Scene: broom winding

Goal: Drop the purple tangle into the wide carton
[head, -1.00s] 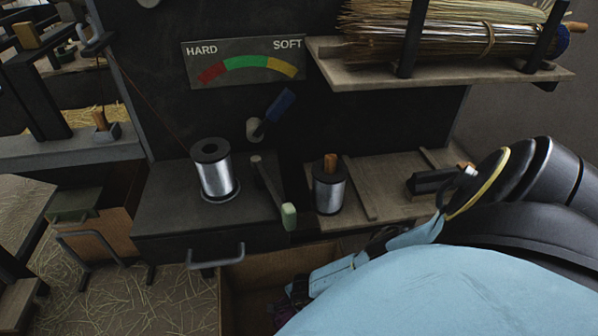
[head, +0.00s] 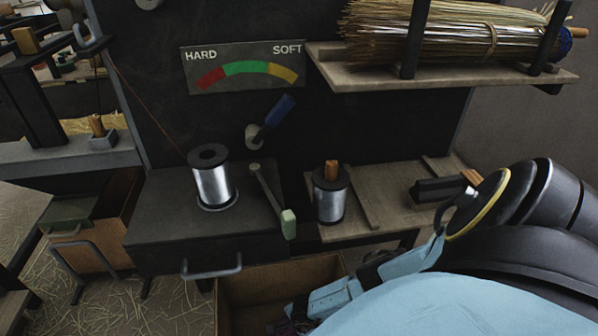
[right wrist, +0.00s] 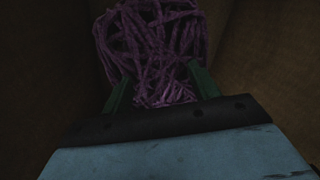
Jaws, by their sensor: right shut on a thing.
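The purple tangle (right wrist: 150,40) is a ball of crossing strands, held between the two green fingers of my right gripper (right wrist: 158,78) in the right wrist view. Dim brown walls surround it there. In the head view the wide carton (head: 262,275) is an open brown box at the bottom middle, below the dark bench. My right gripper (head: 298,312) reaches down over or into it. Only a small purple bit shows at the bottom edge; my light blue arm hides the rest. How deep the tangle hangs cannot be told. My left gripper is not in view.
A drawer with a grey handle (head: 211,271) sits just behind the carton at left. A crank with a pale green knob (head: 288,224) sticks out above the carton. Wire spools (head: 212,180) and a wooden shelf stand behind. Straw lies on the floor at left.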

